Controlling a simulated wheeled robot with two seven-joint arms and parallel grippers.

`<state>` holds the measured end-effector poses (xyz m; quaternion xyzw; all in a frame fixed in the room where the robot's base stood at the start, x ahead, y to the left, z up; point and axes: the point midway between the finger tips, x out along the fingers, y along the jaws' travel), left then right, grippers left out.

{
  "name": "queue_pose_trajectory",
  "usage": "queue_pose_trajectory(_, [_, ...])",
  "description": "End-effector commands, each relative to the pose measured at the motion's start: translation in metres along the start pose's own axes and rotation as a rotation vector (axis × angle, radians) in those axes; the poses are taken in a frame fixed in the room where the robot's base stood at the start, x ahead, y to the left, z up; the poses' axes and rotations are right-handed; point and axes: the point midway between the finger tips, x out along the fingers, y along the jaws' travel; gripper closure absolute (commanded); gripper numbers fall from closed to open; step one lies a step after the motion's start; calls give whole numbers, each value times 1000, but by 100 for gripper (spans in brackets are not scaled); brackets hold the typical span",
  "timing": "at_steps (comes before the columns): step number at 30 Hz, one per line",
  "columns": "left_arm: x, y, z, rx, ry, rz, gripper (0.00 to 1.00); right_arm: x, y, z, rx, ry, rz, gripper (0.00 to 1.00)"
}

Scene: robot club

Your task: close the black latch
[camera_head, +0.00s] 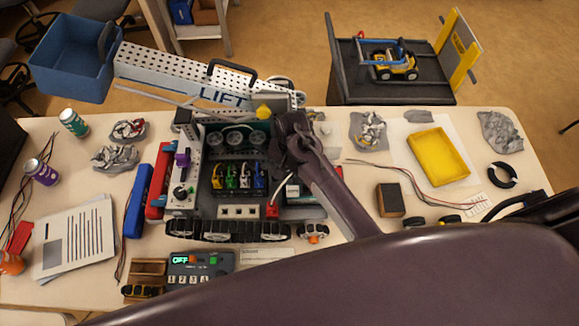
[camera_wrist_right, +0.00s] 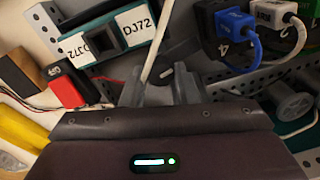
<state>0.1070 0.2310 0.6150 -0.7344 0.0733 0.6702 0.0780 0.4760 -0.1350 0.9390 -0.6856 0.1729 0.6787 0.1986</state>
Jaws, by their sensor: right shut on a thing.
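My right gripper (camera_head: 292,150) reaches down over the right part of the tracked robot (camera_head: 225,230), and my arm hides its fingertips in the head view. In the right wrist view my right gripper (camera_wrist_right: 166,88) is shut, with a small dark piece (camera_wrist_right: 167,72) with a white mark between its grey fingers. This piece appears to be the black latch; its exact position is partly hidden. A white cable (camera_wrist_right: 158,40) runs past the fingertips. Beside them is a battery (camera_wrist_right: 118,38) labelled DJ72. My left gripper is not in view.
Blue, white and other plugs (camera_wrist_right: 240,22) stand close to the gripper. A perforated LIFT beam (camera_head: 190,75) extends behind the robot. A yellow tray (camera_head: 437,157) and a dark block (camera_head: 390,200) lie to the right.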

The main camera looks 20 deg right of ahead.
Motion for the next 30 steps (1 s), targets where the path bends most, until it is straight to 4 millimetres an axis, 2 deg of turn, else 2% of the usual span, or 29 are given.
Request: queue_pose_trajectory(30, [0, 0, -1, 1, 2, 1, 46, 0, -1, -1, -947, -35, -1, 95])
